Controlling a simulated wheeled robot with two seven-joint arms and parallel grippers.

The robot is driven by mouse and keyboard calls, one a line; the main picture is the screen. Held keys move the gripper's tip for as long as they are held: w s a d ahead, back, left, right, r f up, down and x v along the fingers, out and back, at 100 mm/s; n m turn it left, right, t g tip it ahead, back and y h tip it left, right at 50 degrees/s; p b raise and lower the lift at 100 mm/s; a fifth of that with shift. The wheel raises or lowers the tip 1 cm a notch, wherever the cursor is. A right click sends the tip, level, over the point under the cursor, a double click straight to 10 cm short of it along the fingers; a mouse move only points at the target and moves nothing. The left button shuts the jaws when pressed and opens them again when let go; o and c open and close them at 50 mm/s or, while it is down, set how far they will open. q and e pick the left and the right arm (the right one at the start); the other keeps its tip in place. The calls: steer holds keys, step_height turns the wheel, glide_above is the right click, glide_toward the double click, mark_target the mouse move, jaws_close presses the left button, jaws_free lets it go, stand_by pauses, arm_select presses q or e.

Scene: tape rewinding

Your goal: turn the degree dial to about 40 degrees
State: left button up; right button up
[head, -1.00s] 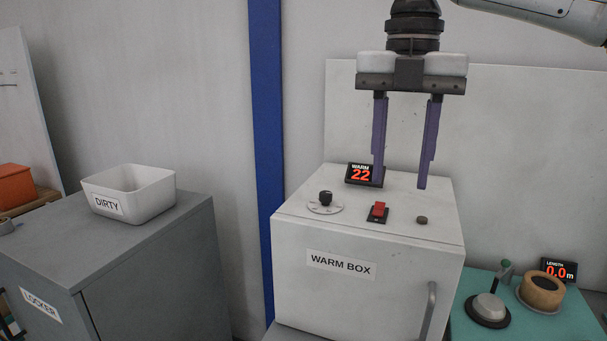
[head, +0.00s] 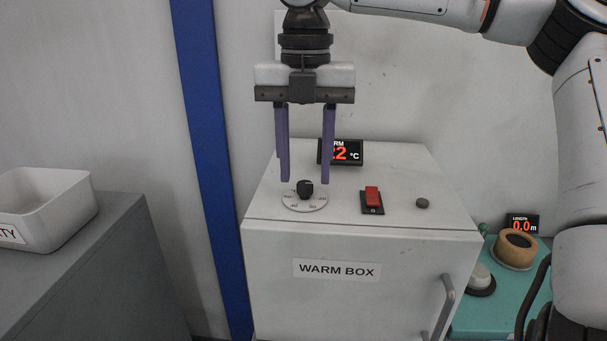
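The degree dial (head: 305,189) is a black knob on a round white scale plate on top of the white warm box (head: 420,262). Its pointer angle is too small to read. My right gripper (head: 305,182) is open and points down, with one purple finger on each side of the knob in the picture. I cannot tell whether the fingers touch it. A black display (head: 350,152) behind the dial shows red digits, partly hidden by the right finger; a 2 and °C are readable. My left gripper is out of view.
A red rocker switch (head: 372,198) and a small dark knob (head: 422,203) sit right of the dial. A green table (head: 505,312) with a tape roll (head: 515,250) and a length display (head: 522,224) is at right. A white bin (head: 45,215) stands on a grey locker at left.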

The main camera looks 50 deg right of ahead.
steer(key=shift+f, duration=1.15)
jaws_close()
steer(key=shift+m, duration=0.3)
steer(key=m, duration=1.1)
steer(key=shift+r+m, duration=0.1)
steer(key=shift+m, duration=0.2)
steer(key=m, duration=1.1)
steer(key=shift+m, duration=0.4)
